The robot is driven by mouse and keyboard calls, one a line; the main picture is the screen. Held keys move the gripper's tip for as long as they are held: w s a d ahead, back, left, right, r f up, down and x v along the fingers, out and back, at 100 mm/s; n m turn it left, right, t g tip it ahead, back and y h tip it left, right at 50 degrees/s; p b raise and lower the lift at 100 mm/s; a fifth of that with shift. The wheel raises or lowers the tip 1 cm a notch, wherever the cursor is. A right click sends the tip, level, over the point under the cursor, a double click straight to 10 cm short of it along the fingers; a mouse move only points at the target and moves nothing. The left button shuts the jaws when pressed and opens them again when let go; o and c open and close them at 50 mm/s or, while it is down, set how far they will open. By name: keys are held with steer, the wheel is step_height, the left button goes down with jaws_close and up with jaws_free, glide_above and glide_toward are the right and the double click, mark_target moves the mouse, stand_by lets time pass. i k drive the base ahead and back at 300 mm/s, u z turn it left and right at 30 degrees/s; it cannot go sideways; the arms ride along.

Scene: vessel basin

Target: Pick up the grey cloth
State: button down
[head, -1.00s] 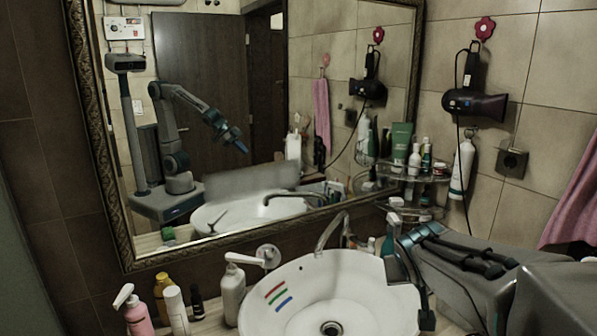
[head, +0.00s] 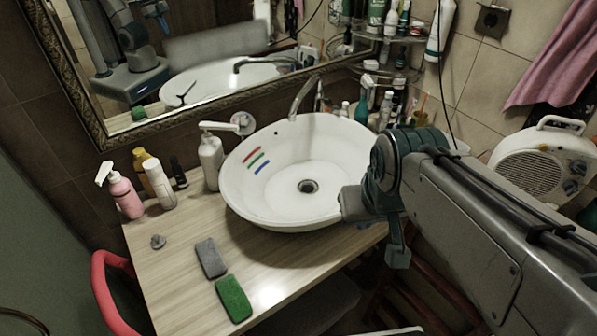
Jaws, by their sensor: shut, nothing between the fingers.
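The grey cloth (head: 210,258) is a small flat rounded pad lying on the wooden counter (head: 180,290), in front and to the left of the basin. A green pad (head: 233,298) of similar size lies just below it in the picture, close by. My gripper (head: 398,256) hangs below the end of my arm, right of the basin's front rim and well to the right of the grey cloth. It is shut and empty. My arm's own links partly hide it.
A soap dispenser (head: 210,158), a pink bottle (head: 125,195) and a grey knob-like item (head: 158,242) stand left. A red rail (head: 105,295) borders the counter's left edge. A heater (head: 545,165) is right.

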mark_target(214, 264)
steer(key=u, duration=1.35)
